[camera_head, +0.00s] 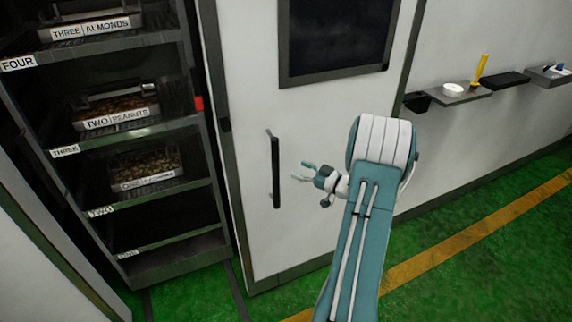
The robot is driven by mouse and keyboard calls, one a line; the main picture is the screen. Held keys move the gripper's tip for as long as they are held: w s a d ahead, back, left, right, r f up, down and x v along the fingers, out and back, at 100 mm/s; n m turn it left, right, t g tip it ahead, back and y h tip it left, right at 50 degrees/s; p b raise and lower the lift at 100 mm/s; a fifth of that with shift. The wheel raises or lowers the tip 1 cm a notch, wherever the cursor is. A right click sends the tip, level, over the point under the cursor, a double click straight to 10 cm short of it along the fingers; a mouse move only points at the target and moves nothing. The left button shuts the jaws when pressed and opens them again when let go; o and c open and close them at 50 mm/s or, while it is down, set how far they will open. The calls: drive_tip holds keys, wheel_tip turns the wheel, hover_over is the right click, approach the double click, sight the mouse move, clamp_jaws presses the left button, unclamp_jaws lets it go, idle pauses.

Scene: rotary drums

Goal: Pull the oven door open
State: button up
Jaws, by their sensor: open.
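The oven door (250,120) is a tall white panel with a dark window (338,38) near its top. It looks shut in its frame. A dark vertical bar handle (275,172) stands on the left part of the door. My gripper (304,171) is open and empty, just to the right of the handle, with its fingers pointing left toward it. A small gap shows between the fingertips and the handle in the picture; the distance in depth is hard to tell. My arm hides part of the door's right side.
A dark rack (100,205) on the left holds labelled trays, among them peanuts (117,118). Small wall shelves (460,95) on the right hold a white round item and a yellow tool. The green floor (500,235) with a yellow line is clear at right.

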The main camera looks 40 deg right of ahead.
drive_tip(key=v, duration=0.3)
idle(0.5)
